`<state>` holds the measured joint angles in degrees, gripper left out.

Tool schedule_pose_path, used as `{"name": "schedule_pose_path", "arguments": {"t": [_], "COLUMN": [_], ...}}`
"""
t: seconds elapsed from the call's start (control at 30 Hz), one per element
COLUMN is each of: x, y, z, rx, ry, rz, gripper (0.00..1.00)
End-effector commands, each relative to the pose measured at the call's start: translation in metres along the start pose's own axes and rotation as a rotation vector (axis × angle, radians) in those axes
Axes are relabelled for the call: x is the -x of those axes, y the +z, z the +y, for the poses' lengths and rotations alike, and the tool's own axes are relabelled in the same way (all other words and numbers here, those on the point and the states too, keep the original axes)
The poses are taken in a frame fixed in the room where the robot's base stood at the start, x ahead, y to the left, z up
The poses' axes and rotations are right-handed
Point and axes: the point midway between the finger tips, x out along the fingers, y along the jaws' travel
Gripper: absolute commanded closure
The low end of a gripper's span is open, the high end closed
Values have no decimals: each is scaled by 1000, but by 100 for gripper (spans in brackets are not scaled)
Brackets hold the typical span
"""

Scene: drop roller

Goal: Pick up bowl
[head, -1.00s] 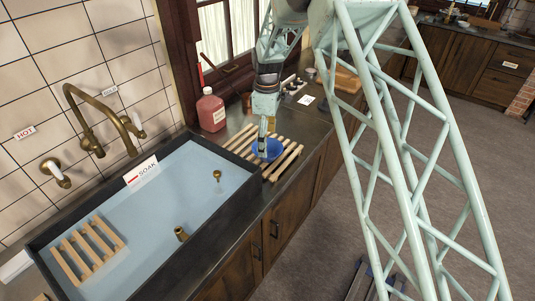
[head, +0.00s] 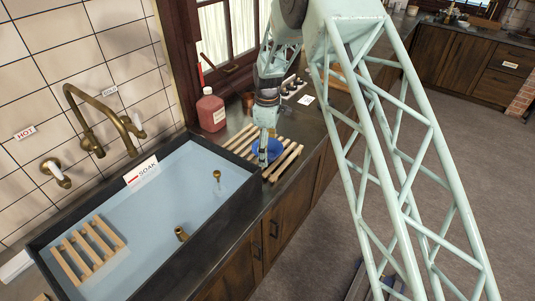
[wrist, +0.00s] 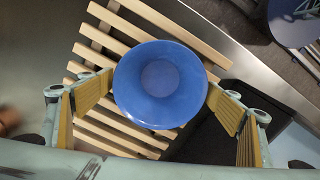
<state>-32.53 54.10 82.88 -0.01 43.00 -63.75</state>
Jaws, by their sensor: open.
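A blue bowl (wrist: 160,84) sits upright on a slatted wooden rack in the wrist view. In the head view the bowl (head: 274,150) shows partly behind my gripper. My gripper (head: 263,160) points down over the bowl's near side. In the wrist view my gripper (wrist: 158,112) is open, with one yellow-padded finger on each side of the bowl. The fingertips are close to its rim; I cannot tell whether they touch it.
The wooden rack (head: 285,163) lies on the dark counter beside the sink (head: 150,225). Another slatted rack (head: 88,250) lies in the sink. A red bottle (head: 211,112) stands behind the rack. Small dark items (head: 293,84) stand farther along the counter.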

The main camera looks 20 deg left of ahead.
Motion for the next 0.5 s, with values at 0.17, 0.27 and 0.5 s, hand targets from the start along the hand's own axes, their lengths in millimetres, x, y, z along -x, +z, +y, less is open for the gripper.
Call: {"name": "schedule_pose_path", "arguments": {"t": [0.17,0.27,0.5], "x": [0,0,0], "y": [0,0,0], "z": [0,0,0], "rx": [0,0,0], "ry": [0,0,0], "rz": [0,0,0], "gripper": [17,17,36]}}
